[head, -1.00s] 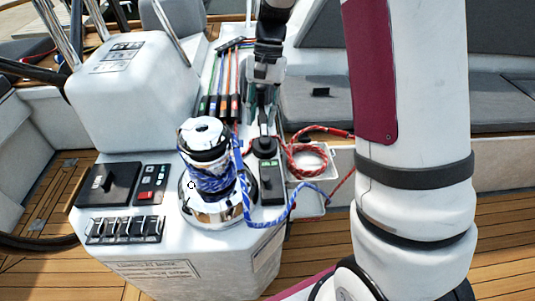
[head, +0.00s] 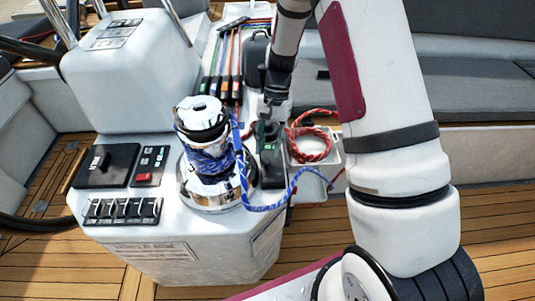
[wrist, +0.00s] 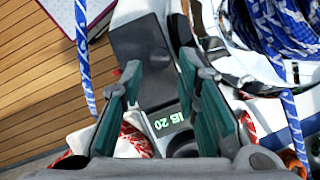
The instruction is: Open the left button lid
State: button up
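A narrow black unit with a dark flat lid (head: 272,170) stands on the white console, just right of the chrome winch (head: 208,150). The wrist view shows a dark flat lid (wrist: 145,58) beside a green label (wrist: 165,121); it looks like the same unit. I cannot tell whether this is the left button lid, and it appears shut. My gripper (head: 268,128) is low over the back end of the unit, fingers pointing down. In the wrist view my gripper (wrist: 160,82) has its teal finger pads wide apart, with nothing held. Contact cannot be told.
Blue-white rope (head: 268,207) loops from the winch past the unit. Red rope (head: 310,145) lies coiled in a white tray at right. Rope clutches (head: 226,90) stand behind. A black panel (head: 105,164) and several switches (head: 122,210) sit at left.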

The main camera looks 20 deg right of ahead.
aim_at(266, 160)
jog(key=shift+x, duration=1.55)
grip_shut()
